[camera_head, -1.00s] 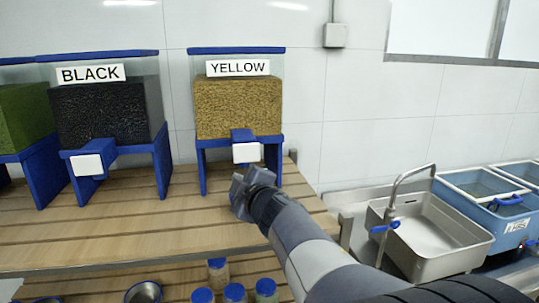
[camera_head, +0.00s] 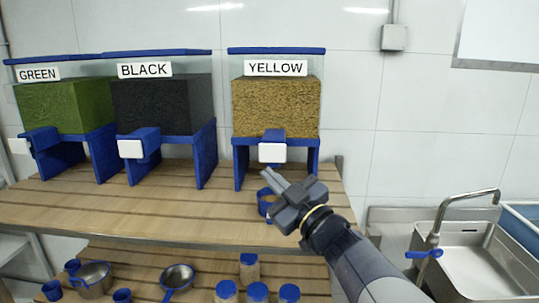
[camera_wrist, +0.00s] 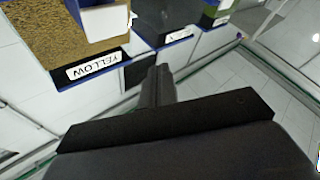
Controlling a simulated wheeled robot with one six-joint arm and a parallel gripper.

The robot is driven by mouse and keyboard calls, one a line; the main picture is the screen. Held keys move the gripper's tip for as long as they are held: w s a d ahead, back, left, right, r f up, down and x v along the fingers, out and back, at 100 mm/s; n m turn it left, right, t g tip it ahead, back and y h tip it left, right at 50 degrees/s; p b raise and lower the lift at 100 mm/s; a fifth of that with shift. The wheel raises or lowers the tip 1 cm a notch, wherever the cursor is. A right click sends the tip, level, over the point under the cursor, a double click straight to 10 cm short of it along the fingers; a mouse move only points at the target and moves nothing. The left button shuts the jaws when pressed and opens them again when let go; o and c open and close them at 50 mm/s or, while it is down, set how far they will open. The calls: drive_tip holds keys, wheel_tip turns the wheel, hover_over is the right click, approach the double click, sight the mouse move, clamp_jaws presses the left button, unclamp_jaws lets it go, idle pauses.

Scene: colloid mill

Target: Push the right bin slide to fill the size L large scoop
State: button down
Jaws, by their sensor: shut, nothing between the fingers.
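The right bin (camera_head: 275,106) is clear with a blue lid and blue legs, labelled YELLOW and filled with yellow-brown grains. Its slide (camera_head: 272,152) has a white front plate on a blue block. A blue round cup-like piece (camera_head: 264,203), likely the scoop, stands on the shelf below the slide, partly hidden by my gripper; its size mark cannot be read. My gripper (camera_head: 271,177) is shut and empty, just in front of and below the slide, apart from it. In the wrist view the bin (camera_wrist: 45,35) is upside down at upper left, beyond my fingers (camera_wrist: 158,75).
The BLACK bin (camera_head: 165,108) and GREEN bin (camera_head: 65,108) stand to the left on the slatted wooden shelf (camera_head: 110,212). The lower shelf holds jars (camera_head: 257,291), pans (camera_head: 178,278) and blue cups. A sink (camera_head: 465,258) with a tap is at right.

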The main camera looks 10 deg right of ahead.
drive_tip(key=shift+w, duration=0.1)
drive_tip(key=p, duration=0.1)
approach(270, 153)
drive_tip(key=w+a+r, duration=0.2)
drive_tip(key=w+a, duration=0.1)
drive_tip(key=w, duration=0.1)
drive_tip(key=shift+a, duration=0.4)
drive_tip(key=shift+w, duration=0.15)
idle(1.5)
drive_tip(key=shift+w+d+r, duration=0.1)
drive_tip(key=shift+w+d, duration=0.05)
drive_tip(key=shift+w, duration=0.2)
drive_tip(key=shift+w+d, duration=0.3)
drive_tip(key=shift+w, duration=0.6)
idle(1.0)
drive_tip(key=shift+s, duration=0.15)
drive_tip(key=shift+s+a+b, duration=0.2)
drive_tip(key=shift+s+a, duration=0.05)
drive_tip(key=shift+s, duration=0.35)
drive_tip(key=shift+s+a+b, duration=0.15)
drive_tip(key=shift+s+a, duration=0.05)
drive_tip(key=shift+s, duration=0.35)
